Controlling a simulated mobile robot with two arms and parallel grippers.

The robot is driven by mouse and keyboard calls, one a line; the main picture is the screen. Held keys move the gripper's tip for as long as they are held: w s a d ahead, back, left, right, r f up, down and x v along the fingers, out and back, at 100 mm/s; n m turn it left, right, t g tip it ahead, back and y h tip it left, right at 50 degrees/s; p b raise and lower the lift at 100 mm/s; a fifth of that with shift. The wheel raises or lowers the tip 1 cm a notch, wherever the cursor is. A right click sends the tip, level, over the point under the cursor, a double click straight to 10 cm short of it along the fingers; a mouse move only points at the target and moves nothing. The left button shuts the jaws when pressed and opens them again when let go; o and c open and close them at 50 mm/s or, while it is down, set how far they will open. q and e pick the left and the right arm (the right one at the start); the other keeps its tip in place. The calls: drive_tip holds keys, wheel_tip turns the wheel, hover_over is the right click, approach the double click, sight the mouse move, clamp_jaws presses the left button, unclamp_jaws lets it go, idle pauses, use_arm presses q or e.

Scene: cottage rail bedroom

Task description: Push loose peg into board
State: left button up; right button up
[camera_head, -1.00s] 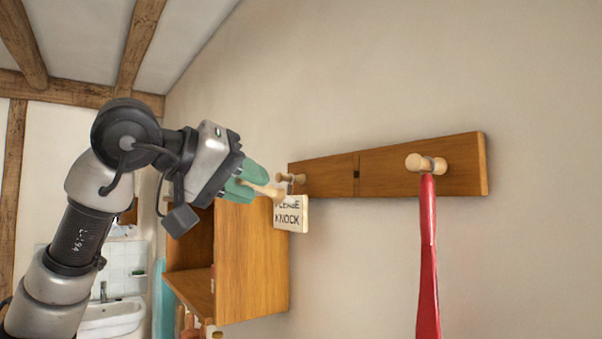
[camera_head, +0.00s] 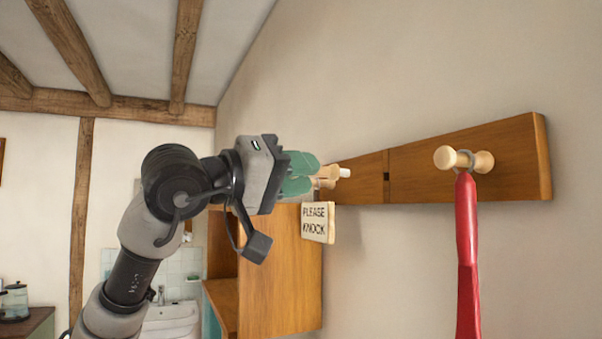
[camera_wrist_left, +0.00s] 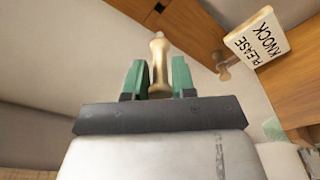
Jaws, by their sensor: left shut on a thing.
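My left gripper (camera_head: 303,177) has green fingers and is shut on the loose peg (camera_wrist_left: 160,68), a pale turned wooden peg with a white end (camera_head: 344,172). In the left wrist view the peg stands between the two fingers, its white end pointing toward the board (camera_wrist_left: 190,22). A small dark hole (camera_wrist_left: 159,7) shows in the board there, apart from the peg's end. In the head view the wooden board (camera_head: 450,165) runs along the wall, with a dark hole (camera_head: 387,177) near its seam. My right gripper is in neither view.
A "PLEASE KNOCK" sign (camera_head: 318,222) hangs from a fixed peg (camera_wrist_left: 224,68) close to my gripper. Another fixed peg (camera_head: 463,158) holds a red hanging thing (camera_head: 467,255). The wall above the board is clear.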

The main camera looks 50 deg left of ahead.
sight(333, 176)
use_arm(q)
drive_tip(key=x, duration=0.3)
drive_tip(key=shift+w+d+f, duration=0.1)
drive_tip(key=shift+d+f, duration=0.1)
drive_tip(key=shift+f, duration=0.05)
drive_tip(key=shift+w+d, duration=0.1)
drive_tip(key=shift+w, duration=0.25)
drive_tip(key=shift+p+x, duration=0.4)
drive_tip(key=shift+x, duration=0.45)
drive_tip(key=shift+w+d+f, duration=0.1)
drive_tip(key=shift+w+d, duration=0.05)
drive_tip(key=shift+w, duration=0.15)
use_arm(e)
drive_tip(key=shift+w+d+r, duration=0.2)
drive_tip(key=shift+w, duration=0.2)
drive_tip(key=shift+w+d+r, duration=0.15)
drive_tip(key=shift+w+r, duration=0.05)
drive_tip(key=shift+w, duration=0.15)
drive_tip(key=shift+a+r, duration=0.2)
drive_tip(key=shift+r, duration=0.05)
use_arm(q)
drive_tip(key=shift+w+d+p, duration=0.15)
drive_tip(key=shift+w+p, duration=0.2)
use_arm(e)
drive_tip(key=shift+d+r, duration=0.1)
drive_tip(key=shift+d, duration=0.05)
